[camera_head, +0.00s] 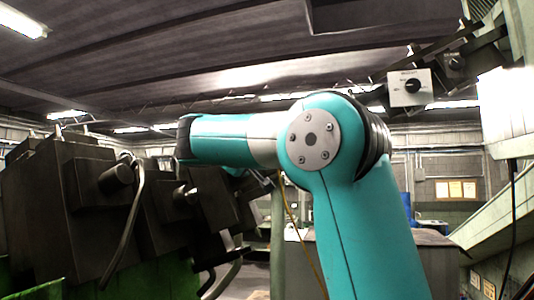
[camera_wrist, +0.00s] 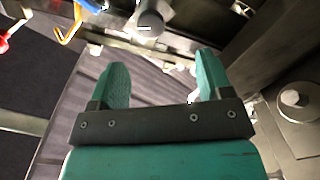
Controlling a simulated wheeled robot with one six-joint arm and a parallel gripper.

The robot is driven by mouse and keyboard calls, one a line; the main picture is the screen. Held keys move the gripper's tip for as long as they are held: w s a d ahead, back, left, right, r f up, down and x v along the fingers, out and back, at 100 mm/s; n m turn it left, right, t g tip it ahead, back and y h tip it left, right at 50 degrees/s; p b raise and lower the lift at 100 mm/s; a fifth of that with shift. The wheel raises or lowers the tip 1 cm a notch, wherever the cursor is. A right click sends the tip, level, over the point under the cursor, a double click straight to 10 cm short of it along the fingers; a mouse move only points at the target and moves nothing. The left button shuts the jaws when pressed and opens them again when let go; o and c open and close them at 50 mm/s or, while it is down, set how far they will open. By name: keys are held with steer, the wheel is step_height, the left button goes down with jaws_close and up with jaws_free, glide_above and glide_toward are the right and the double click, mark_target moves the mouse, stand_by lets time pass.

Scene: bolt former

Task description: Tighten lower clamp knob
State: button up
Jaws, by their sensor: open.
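In the wrist view, my gripper (camera_wrist: 162,62) shows two teal fingers spread apart with nothing between them. A grey rounded knob-like part (camera_wrist: 150,25) lies beyond the fingertips, near the top and between the finger lines, apart from both fingers. It sits by a metal bar of the machine. I cannot tell for certain that it is the lower clamp knob. In the head view, my teal arm reaches left to the dark machine (camera_head: 85,205); my gripper cannot be made out there.
In the wrist view, a large bolt head (camera_wrist: 296,98) on a metal block is close on the right. An orange hooked part (camera_wrist: 72,27) and a red-ended part (camera_wrist: 4,46) are at upper left. In the head view, a selector switch box (camera_head: 409,88) hangs at upper right.

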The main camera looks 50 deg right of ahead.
steer(key=w+d+m+b, duration=0.2)
steer(key=d+m+b, duration=0.2)
steer(key=d+m, duration=0.4)
steer(key=m, duration=0.3)
steer(key=shift+w+r+b, duration=0.3)
steer(key=shift+w, duration=0.05)
